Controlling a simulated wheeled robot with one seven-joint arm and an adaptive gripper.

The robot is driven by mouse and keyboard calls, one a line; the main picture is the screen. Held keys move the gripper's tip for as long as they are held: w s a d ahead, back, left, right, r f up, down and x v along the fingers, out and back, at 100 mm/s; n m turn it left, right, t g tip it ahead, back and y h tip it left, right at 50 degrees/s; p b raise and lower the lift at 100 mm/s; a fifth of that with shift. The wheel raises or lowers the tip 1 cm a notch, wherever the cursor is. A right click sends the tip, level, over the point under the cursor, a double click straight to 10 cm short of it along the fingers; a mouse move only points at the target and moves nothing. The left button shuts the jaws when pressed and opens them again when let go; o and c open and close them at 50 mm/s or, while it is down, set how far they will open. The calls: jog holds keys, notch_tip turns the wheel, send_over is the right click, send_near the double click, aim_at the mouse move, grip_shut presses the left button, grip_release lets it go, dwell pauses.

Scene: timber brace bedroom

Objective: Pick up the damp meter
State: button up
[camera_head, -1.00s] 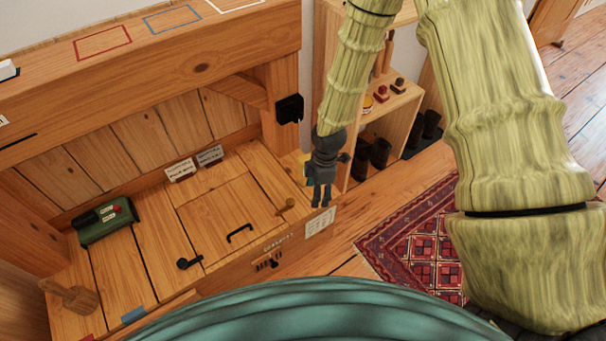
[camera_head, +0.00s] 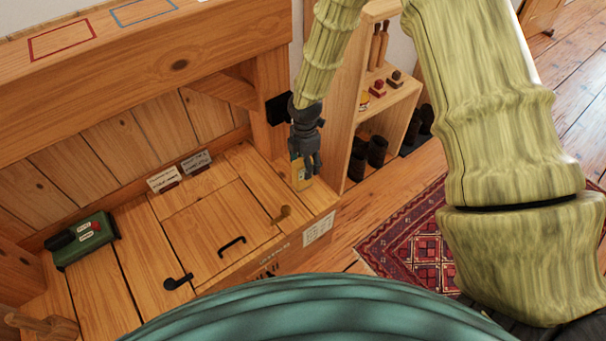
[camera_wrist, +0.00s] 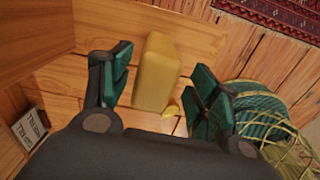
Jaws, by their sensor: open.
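A yellow upright block, which looks like the damp meter (camera_head: 299,176), stands at the right end of the wooden bench top. It is partly hidden behind my gripper (camera_head: 307,168) in the head view. In the wrist view the yellow block (camera_wrist: 158,72) stands between the two dark green finger pads of my gripper (camera_wrist: 160,92), a little nearer the left one. The fingers are open, with a gap on the right side of the block. A small yellow round piece (camera_wrist: 172,110) shows at its near end. I cannot tell whether any finger touches it.
The bench top holds a hatch with a black handle (camera_head: 231,246), a green device (camera_head: 81,241) and two small label cards (camera_head: 163,179). A black box (camera_head: 279,108) is on the post behind my gripper. A wooden shelf unit (camera_head: 343,142) stands to the right, near a red rug (camera_head: 408,247).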

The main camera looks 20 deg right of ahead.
aim_at(303, 174)
jog(key=shift+w+a+f+b, duration=0.15)
jog(key=shift+f+b, duration=0.3)
jog(key=shift+f, duration=1.15)
jog(key=shift+w+a+f+b, duration=0.1)
jog(key=shift+f+b, duration=0.3)
jog(key=shift+f, duration=1.2)
jog(key=shift+c, duration=0.4)
jog(key=c, duration=1)
